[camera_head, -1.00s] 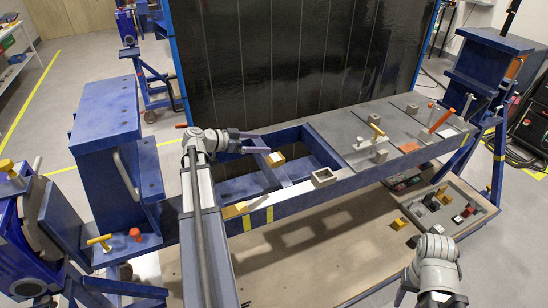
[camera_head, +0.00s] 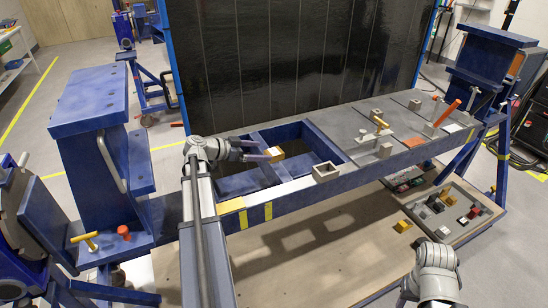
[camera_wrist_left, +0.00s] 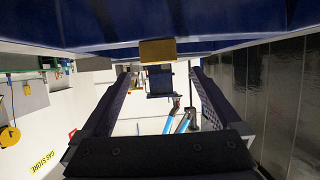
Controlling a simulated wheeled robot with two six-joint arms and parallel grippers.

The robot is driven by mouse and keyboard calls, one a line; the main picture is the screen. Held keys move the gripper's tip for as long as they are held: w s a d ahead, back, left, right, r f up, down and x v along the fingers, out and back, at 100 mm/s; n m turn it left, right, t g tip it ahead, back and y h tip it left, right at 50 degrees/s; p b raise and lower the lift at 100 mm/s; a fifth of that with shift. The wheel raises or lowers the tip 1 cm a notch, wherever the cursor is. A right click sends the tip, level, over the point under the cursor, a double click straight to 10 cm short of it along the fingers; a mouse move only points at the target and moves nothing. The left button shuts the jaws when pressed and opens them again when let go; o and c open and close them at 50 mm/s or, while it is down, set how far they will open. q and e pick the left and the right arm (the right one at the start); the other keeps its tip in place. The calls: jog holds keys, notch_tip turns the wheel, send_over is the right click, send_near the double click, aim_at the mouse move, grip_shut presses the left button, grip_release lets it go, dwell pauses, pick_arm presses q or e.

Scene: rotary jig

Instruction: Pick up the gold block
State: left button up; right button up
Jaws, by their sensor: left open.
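The gold block (camera_head: 275,153) sits on the narrow blue crossbar in the open part of the bench frame, its pale top facing up. My left gripper (camera_head: 264,150) is open and points right, its fingertips right beside the block. In the left wrist view the gold block (camera_wrist_left: 158,51) shows ahead, between the two spread fingers (camera_wrist_left: 160,74) in width and against the blue frame. I cannot tell whether a finger touches it. My right arm (camera_head: 436,272) shows at the bottom right, but its fingers are out of sight.
Another yellow block (camera_head: 402,226) lies on the lower wooden shelf (camera_head: 320,240) near a tray of small parts (camera_head: 480,228). A tall blue post (camera_head: 92,120) stands left, a dark panel (camera_head: 300,60) behind.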

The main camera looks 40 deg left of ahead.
aim_at(272, 152)
pick_arm(q)
jog(key=shift+x, duration=0.9)
jog(key=shift+w+d+f+b, duration=0.15)
jog(key=shift+w+f+b, duration=0.2)
jog(key=shift+b, duration=0.2)
jog(key=b+x, duration=0.1)
jog(key=x, duration=0.3)
jog(key=shift+b, duration=0.3)
jog(key=shift+c, duration=0.5)
grip_shut()
